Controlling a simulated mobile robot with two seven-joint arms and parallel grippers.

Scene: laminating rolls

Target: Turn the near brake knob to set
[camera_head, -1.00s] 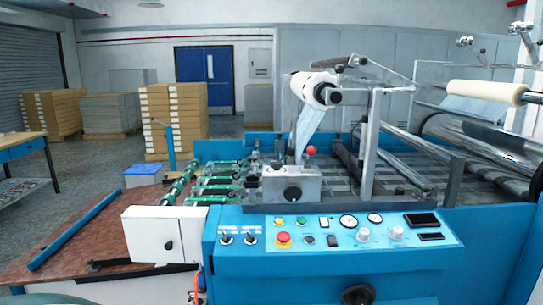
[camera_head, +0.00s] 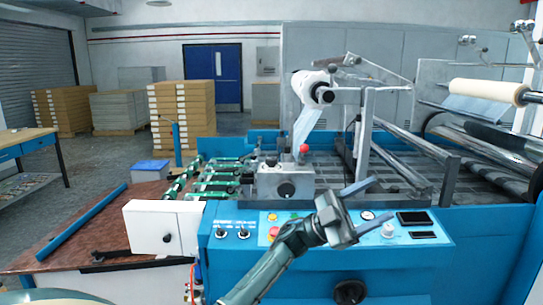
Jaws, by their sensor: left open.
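Several round knobs show on the blue machine, and I cannot tell for certain which is the near brake knob. A black knob (camera_head: 326,95) sits at the near end of the white film roll (camera_head: 305,84). Another dark knob (camera_head: 286,190) is on the front of the grey metal block. A black round knob (camera_head: 349,291) is low on the blue front. My left gripper (camera_head: 374,204) is open and empty over the control panel, its fingers pointing right. It is apart from these knobs and hides part of the panel's dials. My right gripper is out of view.
The control panel (camera_head: 255,236) carries switches, buttons and dials. A red ball handle (camera_head: 304,149) stands behind the grey block. A metal upright (camera_head: 367,140) rises behind my gripper. A white box (camera_head: 163,228) is at the left. Space above the panel's left part is clear.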

